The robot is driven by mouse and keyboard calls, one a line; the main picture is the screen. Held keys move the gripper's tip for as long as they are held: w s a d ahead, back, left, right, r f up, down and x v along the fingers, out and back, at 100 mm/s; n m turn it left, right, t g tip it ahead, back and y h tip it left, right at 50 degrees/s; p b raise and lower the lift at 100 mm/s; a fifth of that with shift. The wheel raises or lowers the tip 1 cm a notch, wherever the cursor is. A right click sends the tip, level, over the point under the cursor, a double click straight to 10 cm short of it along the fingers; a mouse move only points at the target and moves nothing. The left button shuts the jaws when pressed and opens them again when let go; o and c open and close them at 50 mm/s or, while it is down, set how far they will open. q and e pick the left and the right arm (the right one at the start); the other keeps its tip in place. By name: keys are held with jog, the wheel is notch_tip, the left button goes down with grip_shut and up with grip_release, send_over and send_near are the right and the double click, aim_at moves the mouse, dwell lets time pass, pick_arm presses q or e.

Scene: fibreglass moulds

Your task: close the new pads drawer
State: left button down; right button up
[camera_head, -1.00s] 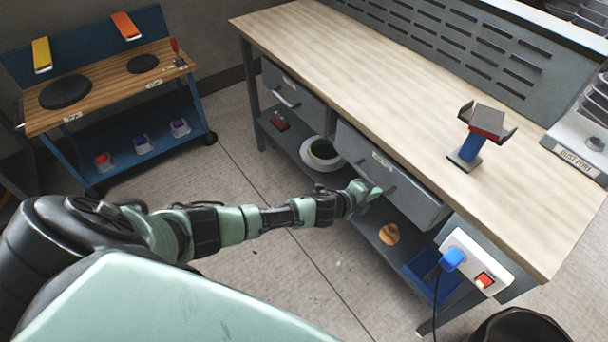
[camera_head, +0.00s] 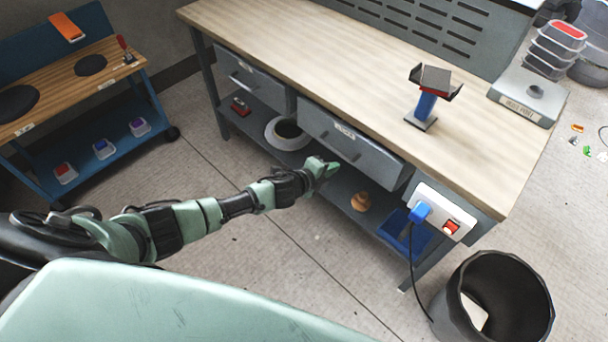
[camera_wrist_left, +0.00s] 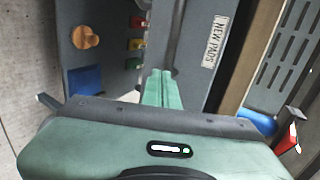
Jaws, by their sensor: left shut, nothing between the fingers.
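The new pads drawer (camera_head: 372,158) is the right-hand grey drawer under the workbench. Its label reads NEW PADS in the left wrist view (camera_wrist_left: 214,43), beside a dark bar handle (camera_wrist_left: 176,35). In the head view its front stands close below the bench edge; I cannot tell exactly how far out it is. My left gripper (camera_head: 331,167) is in front of the drawer, low and near the handle. Its green fingers (camera_wrist_left: 164,76) are together and empty, pointing at the drawer front by the handle. Whether they touch it is unclear. My right gripper is out of view.
The workbench top (camera_head: 300,60) carries a blue stand (camera_head: 427,104). The lower shelf holds a white round container (camera_head: 287,133), an orange-brown object (camera_head: 360,202) and a blue tray (camera_head: 403,232). A power strip (camera_head: 443,213) hangs at the bench end, near a black bin (camera_head: 535,298).

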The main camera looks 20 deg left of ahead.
pick_arm(q)
jog(key=v, duration=0.9)
jog(key=s+a+f+n+g+y, duration=0.1)
jog(key=s+a+f+n+g, duration=0.15)
jog(key=s+f+n, duration=0.4)
jog(key=s+a+f+n+g+y, duration=0.1)
jog(key=s+a+f, duration=0.25)
jog(key=f, duration=0.55)
jog(key=s+a+f+n+g+y, duration=0.1)
jog(key=s+a+f+n+y, duration=0.15)
jog(key=s+f, duration=0.4)
jog(key=s+d+f+n+g, duration=0.1)
jog(key=s+f, duration=0.4)
jog(key=s, duration=0.5)
jog(key=s+d+f+n+g, duration=0.2)
jog(key=s+f+n, duration=0.3)
jog(key=s, duration=0.5)
jog(key=s+d+f+n+g, duration=0.1)
jog(key=s+f+n+g, duration=0.2)
jog(key=s, duration=0.7)
notch_tip(320, 180, down, 2)
jog(key=shift+s+d+f, duration=0.1)
jog(key=shift+s+d, duration=0.15)
jog(key=shift+d, duration=0.15)
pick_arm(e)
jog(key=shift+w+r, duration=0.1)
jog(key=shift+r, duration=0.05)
pick_arm(q)
jog(key=shift+h, duration=0.25)
